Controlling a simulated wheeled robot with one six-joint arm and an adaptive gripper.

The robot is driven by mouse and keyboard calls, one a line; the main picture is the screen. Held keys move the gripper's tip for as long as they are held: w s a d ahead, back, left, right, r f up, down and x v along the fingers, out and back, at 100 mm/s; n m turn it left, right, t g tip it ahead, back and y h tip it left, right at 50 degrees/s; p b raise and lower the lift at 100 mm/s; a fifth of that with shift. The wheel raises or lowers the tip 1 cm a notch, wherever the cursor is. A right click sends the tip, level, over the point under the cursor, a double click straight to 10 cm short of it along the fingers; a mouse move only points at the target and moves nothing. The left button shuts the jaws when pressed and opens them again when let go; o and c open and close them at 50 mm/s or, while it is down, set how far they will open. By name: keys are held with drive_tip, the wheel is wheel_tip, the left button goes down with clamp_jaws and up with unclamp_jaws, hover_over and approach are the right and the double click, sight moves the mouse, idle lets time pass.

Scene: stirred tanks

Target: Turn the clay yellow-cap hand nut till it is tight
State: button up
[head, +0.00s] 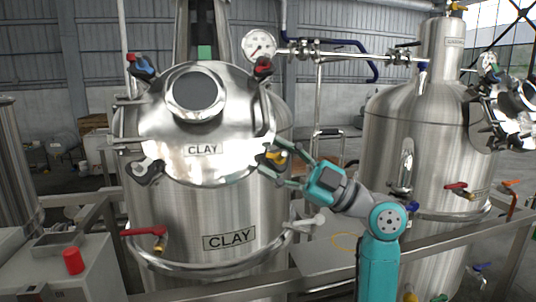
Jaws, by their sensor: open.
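The clay tank (165,215) has a round steel lid with a small dark window and the label CLAY. The yellow-cap hand nut (277,157) is at the lid's lower right edge, with dark arms around its yellow cap. My gripper (278,163) reaches it from the right. Its two thin teal fingers are apart, one above and one below the nut. Whether they touch the nut is too small to tell. The fingers hide part of the nut and the clamp behind it.
The lid also bears a blue-cap nut (143,67), a red-cap nut (263,67) and a pale-cap nut (146,167). A pressure gauge (259,45) and pipes stand above. A steel rail (440,240) runs in front. A second tank (425,140) stands right.

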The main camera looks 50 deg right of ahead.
drive_tip(key=shift+v, duration=2.85)
